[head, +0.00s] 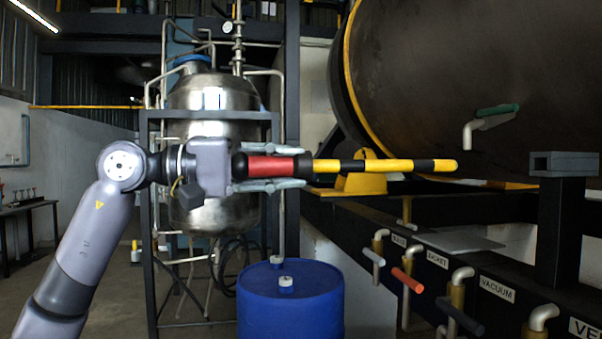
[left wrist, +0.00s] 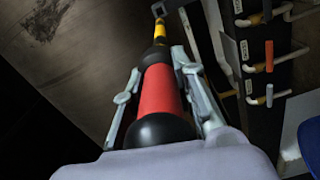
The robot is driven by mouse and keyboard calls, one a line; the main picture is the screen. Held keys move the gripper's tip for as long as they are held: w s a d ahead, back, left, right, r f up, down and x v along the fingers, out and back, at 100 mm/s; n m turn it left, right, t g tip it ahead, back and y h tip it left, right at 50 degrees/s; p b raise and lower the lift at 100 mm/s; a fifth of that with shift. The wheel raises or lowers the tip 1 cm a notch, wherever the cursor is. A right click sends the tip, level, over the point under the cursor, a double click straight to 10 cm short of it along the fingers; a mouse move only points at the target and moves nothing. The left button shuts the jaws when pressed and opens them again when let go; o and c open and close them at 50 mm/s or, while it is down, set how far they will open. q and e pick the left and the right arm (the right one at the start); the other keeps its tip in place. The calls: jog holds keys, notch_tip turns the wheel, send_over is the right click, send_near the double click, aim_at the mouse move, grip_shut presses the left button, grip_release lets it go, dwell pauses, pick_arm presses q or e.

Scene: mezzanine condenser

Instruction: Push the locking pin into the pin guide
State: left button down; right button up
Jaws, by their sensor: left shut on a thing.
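The locking pin (head: 390,165) has a red handle with black ends and a yellow-and-black striped rod. My left gripper (head: 298,172) is shut on the red handle, with a finger on either side. The rod points right and lies about level in the head view. The pin guide (head: 563,164), a dark grey block with a square opening, sits on a dark post at the right. The rod's tip is apart from the guide, to its left. In the left wrist view, the locking pin (left wrist: 160,90) runs up toward the pin guide (left wrist: 159,9). My right gripper is out of view.
Labelled valves with coloured handles (head: 407,280) line the beam below. A blue drum (head: 290,310) stands below my gripper.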

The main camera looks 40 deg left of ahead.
aim_at(249, 165)
pick_arm(q)
jog(key=shift+b+v, duration=0.8)
jog(key=shift+v, duration=1.8)
jog(key=b+v, duration=0.2)
jog(key=v, duration=0.6)
jog(key=shift+s+a, duration=0.2)
jog(key=shift+a, duration=0.05)
jog(key=shift+r, duration=0.15)
